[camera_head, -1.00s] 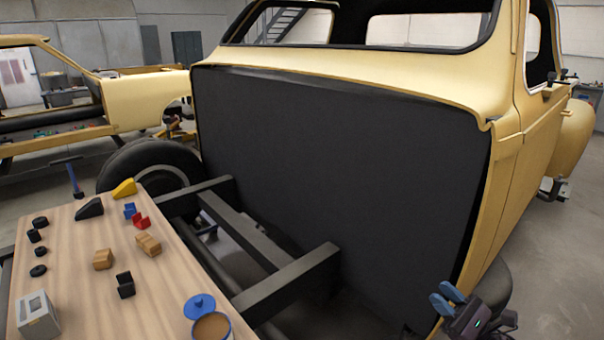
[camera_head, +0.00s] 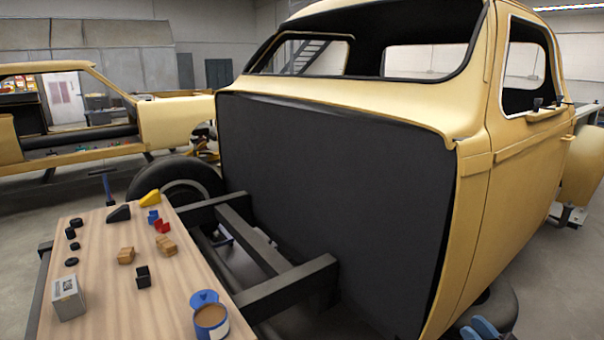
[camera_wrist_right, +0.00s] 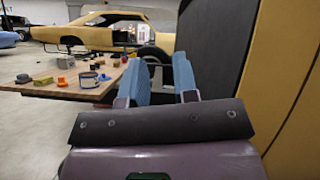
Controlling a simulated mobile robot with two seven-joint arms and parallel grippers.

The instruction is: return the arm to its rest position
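My right gripper (camera_head: 478,329) shows only as blue fingertips at the bottom edge of the head view, low beside the truck's rear corner. In the right wrist view its two blue fingers (camera_wrist_right: 158,75) stand apart with nothing held between them. The rest of my right arm is out of the head view. My left gripper and arm are not in view.
A yellow truck shell (camera_head: 470,230) stands close to the right gripper. A wooden table (camera_head: 105,300) at left holds a blue tin (camera_head: 211,320), a grey box (camera_head: 68,298) and several small blocks. Dark frame rails (camera_head: 290,288) lie between. Open floor (camera_head: 560,285) is at right.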

